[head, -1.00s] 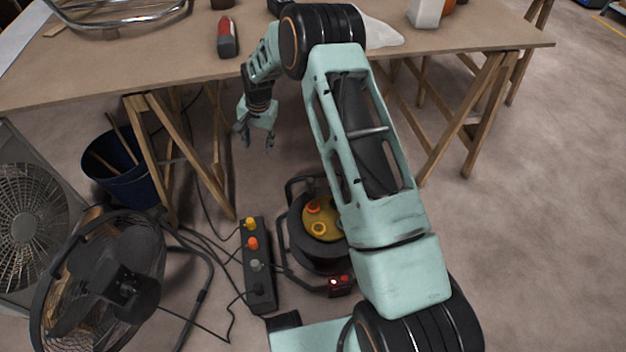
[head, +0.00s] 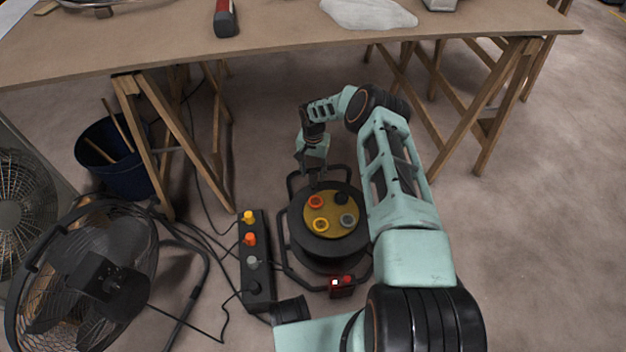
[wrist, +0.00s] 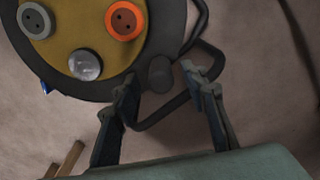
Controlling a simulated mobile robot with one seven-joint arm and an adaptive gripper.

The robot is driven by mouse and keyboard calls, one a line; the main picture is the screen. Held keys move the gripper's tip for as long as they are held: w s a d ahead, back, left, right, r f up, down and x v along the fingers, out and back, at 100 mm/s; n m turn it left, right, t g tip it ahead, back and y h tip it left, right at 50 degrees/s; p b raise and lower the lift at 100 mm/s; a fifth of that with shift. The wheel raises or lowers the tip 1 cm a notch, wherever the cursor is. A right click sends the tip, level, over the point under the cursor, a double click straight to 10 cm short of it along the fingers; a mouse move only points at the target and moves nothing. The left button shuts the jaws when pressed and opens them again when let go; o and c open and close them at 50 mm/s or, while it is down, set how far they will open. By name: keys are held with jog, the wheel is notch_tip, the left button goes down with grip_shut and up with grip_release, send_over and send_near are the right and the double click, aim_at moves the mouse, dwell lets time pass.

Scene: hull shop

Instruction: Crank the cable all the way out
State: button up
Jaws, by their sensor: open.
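The cable reel (head: 328,250) stands on the floor in a black tubular frame. Its yellow face (head: 332,222) carries orange, yellow, grey and dark round fittings; it fills the upper left of the wrist view (wrist: 65,50). A dark round knob (wrist: 160,73), seemingly the crank handle, sticks out at the reel's rim. My gripper (head: 314,181) is over the reel's far rim. In the wrist view my gripper (wrist: 162,84) is open, with the knob between its fingertips in the picture; I cannot tell whether they touch it. The wound cable is not clearly visible.
A small box with red lights (head: 342,285) is at the reel's near side. A black socket strip (head: 256,262) and loose cables lie to its left, then a floor fan (head: 85,275) and a blue bucket (head: 122,178). A trestle workbench (head: 280,45) stands behind. Floor on the right is clear.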

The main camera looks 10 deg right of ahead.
jog(key=shift+f+b, duration=0.35)
jog(key=shift+f, duration=1.2)
grip_shut()
